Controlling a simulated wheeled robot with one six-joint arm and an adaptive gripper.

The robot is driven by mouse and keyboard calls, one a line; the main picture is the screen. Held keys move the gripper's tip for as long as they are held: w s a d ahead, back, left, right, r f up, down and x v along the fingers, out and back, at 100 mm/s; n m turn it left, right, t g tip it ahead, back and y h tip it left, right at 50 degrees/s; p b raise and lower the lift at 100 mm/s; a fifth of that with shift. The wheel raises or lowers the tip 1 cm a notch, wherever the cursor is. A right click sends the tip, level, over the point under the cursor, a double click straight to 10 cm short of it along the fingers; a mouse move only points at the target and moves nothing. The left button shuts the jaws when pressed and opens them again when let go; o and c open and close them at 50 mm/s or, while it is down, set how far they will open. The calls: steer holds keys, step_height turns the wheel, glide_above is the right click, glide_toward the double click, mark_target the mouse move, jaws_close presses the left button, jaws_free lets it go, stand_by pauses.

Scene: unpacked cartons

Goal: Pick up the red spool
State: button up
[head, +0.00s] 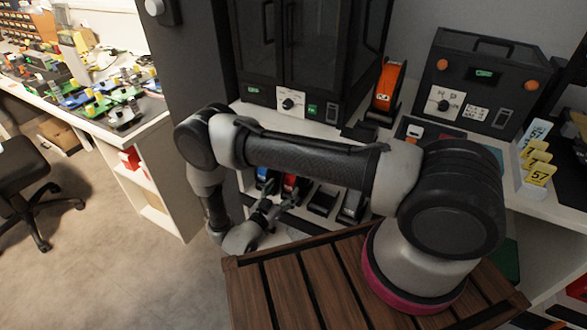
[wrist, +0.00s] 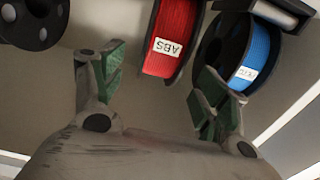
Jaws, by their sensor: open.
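The red spool (wrist: 176,40) shows in the wrist view at the top middle, with a white label reading ABS and dark flanges. It also shows in the head view (head: 291,187), on a shelf below the bench top, partly hidden by my arm. My gripper (wrist: 160,90) is open, with its green-padded fingers apart. In the picture the red spool lies beyond and between the fingertips, with no contact visible. In the head view my gripper (head: 270,213) is low, in front of the shelf. Nothing is held between the fingers.
A blue spool (wrist: 251,55) stands close right of the red one, beyond the right finger. A black spool (wrist: 35,18) is at the upper left. An orange spool (head: 388,88) stands on the bench top. A wooden slatted surface (head: 290,290) lies under my arm base.

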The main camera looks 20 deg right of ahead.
steer(key=x, duration=0.7)
steer(key=shift+w+d+f, duration=0.1)
steer(key=shift+w+d, duration=0.15)
steer(key=shift+w, duration=0.15)
steer(key=c, duration=1.5)
steer(key=shift+r, duration=0.65)
step_height(320, 180, up, 2)
steer(key=shift+r, duration=0.15)
steer(key=v, duration=1.8)
steer(key=shift+s, duration=0.1)
